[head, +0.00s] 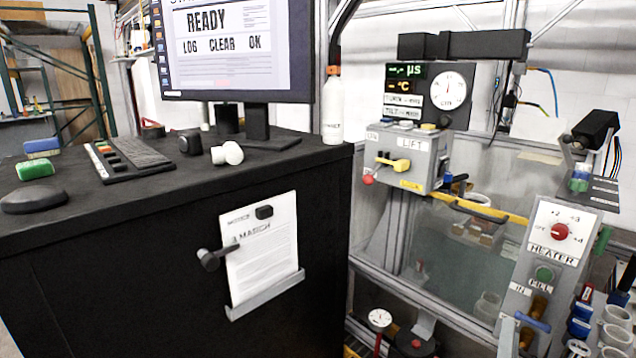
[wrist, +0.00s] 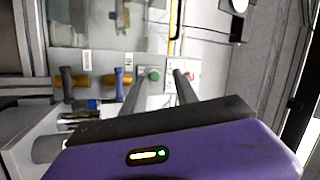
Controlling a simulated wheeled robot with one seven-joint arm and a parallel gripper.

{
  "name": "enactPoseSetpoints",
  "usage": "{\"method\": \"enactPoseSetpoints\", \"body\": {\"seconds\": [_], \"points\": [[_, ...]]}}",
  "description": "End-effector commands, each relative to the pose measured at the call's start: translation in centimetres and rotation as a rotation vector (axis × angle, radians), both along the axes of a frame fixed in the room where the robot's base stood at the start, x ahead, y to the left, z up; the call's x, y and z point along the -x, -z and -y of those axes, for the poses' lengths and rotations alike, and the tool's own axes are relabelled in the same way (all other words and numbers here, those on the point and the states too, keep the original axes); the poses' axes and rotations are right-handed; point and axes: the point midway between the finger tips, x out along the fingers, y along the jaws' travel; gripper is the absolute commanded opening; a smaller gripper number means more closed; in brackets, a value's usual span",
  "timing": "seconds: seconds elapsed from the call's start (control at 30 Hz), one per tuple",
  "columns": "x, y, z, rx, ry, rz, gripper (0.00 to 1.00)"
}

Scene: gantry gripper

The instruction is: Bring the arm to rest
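My gripper (wrist: 160,78) shows in the wrist view, with its purple body across the bottom and two grey fingers reaching up. The fingers stand apart with nothing held between them, so it is open and empty. Beyond the fingers is the heater panel with a green button (wrist: 153,75), which appears near the left finger; I cannot tell how far off it is. In the head view I cannot make out my gripper. The heater panel (head: 541,262) stands there at the right, with a red knob (head: 559,232) and a green button (head: 544,273).
A black cabinet (head: 150,270) with a monitor (head: 238,50) fills the left. A lift box (head: 408,158) with a yellow handle sits mid-right above a clear-walled tank (head: 450,250). Blue and brown handled valves (wrist: 122,82) lie left of the fingers in the wrist view.

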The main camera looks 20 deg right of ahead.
Motion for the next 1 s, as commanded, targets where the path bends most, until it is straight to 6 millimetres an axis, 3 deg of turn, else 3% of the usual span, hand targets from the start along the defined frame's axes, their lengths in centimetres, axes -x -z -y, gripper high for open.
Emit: {"method": "enactPoseSetpoints", "body": {"seconds": [0.27,0.4,0.6,0.8,1.0], "points": [[3.5,-1.6,-10.7,0.303,-0.168,-0.308,0.36],[6.6,-1.8,-16.5,0.456,-0.259,-0.469,0.36],[11.8,-2.6,-23.5,0.641,-0.380,-0.665,0.36],[17.5,-4.1,-28.8,0.789,-0.497,-0.830,0.36],[22.9,-6.0,-32.4,0.874,-0.610,-0.954,0.36]]}}
